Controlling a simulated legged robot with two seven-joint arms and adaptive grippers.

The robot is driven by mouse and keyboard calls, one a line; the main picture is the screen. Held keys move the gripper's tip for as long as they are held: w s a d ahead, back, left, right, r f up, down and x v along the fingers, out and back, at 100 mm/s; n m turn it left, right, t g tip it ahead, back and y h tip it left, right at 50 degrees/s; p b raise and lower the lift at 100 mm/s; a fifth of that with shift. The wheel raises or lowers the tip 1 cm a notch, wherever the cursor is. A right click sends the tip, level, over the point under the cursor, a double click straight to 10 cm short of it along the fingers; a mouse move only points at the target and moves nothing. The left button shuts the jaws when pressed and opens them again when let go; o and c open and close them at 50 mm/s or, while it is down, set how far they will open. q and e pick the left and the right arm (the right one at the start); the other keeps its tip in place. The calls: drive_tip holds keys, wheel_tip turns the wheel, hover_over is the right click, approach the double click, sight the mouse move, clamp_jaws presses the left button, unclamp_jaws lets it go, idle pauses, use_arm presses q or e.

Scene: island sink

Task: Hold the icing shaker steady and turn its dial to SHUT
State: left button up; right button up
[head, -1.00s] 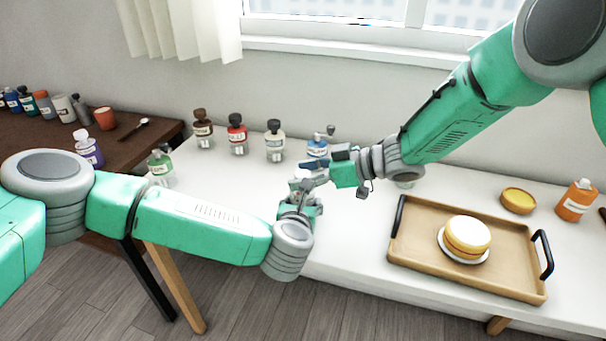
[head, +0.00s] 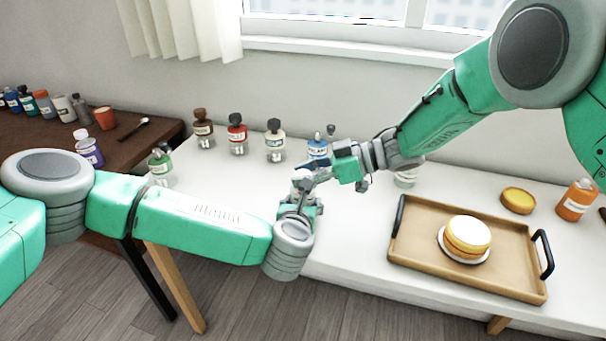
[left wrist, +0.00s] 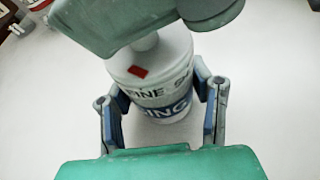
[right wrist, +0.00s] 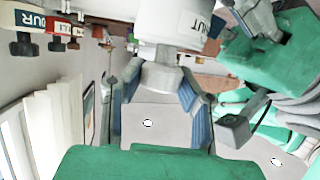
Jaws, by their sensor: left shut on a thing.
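The white icing shaker (left wrist: 172,80) stands upright between the fingers of my left gripper (left wrist: 162,112), which is shut on its body. A red mark (left wrist: 138,72) sits just above "FINE", left of "SH". My right gripper (right wrist: 160,100) comes from above, with one finger on each side of the pale dial (right wrist: 160,72). I cannot tell whether both fingers touch it. In the left wrist view the right gripper hides most of the dial. In the head view the grippers meet around the shaker (head: 303,182).
A wooden tray (head: 420,258) with a cake (head: 467,235) lies right. The white counter left of the shaker is mostly clear.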

use_arm(q)
drive_tip(key=shift+s+f, duration=0.1)
drive_tip(key=shift+f, duration=0.15)
use_arm(e)
drive_tip(key=o, duration=0.5)
drive_tip(key=shift+d, duration=0.1)
drive_tip(key=v, duration=1.2)
use_arm(q)
drive_tip(key=o, duration=1.3)
drive_tip(key=shift+r, duration=0.1)
drive_tip(key=shift+r, duration=0.1)
